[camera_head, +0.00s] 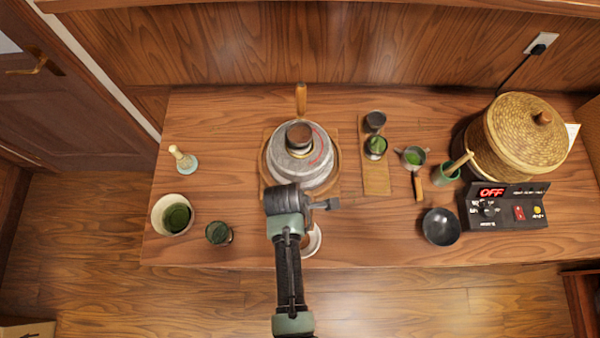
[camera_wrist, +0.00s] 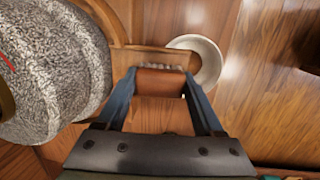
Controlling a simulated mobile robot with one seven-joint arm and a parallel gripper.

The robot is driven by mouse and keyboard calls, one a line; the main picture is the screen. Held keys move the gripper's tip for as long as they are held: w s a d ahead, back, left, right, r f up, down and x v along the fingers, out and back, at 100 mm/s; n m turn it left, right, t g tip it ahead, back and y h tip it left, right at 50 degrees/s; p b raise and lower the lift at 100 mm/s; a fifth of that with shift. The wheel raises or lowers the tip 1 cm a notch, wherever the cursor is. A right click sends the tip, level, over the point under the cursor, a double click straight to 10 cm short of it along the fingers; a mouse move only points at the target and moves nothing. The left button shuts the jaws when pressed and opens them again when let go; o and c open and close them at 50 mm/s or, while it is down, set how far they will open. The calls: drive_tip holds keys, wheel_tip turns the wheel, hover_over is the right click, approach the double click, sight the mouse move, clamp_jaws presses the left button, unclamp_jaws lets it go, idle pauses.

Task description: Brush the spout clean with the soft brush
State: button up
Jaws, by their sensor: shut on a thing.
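My gripper (camera_wrist: 160,86) is shut on the soft brush (camera_wrist: 161,80), a reddish-brown block with a row of pale bristles along its far edge. The grey stone mill (camera_head: 300,165) sits on its round wooden tray; its speckled side (camera_wrist: 60,70) fills the left of the wrist view. A wooden strip that looks like the tray's spout (camera_wrist: 150,57) runs from the mill toward a white bowl (camera_wrist: 212,62). The bristles are right by this strip; I cannot tell whether they touch. In the head view my arm hides the brush and spout, and partly the bowl (camera_head: 314,243).
Left are a whisk on its stand (camera_head: 183,160), a bowl of green powder (camera_head: 174,214) and a dark cup (camera_head: 218,233). Right are a narrow board (camera_head: 377,182) with cups, a strainer (camera_head: 413,157), a black bowl (camera_head: 440,227), a control box (camera_head: 505,208) and a lidded basket (camera_head: 525,135).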

drive_tip(key=shift+w+r, duration=0.15)
drive_tip(key=shift+w, duration=1.05)
drive_tip(key=shift+s+f+p, duration=0.15)
drive_tip(key=shift+s+p, duration=0.4)
drive_tip(key=shift+s, duration=0.7)
drive_tip(key=shift+s+f+p, duration=0.15)
drive_tip(key=shift+s+p, duration=0.4)
drive_tip(key=shift+s, duration=0.65)
drive_tip(key=shift+s+r+p, duration=0.75)
drive_tip(key=shift+s+r, duration=0.15)
drive_tip(key=shift+r, duration=0.3)
drive_tip(key=shift+s+r+p, duration=0.7)
drive_tip(key=shift+s+r, duration=0.15)
drive_tip(key=shift+r, duration=0.3)
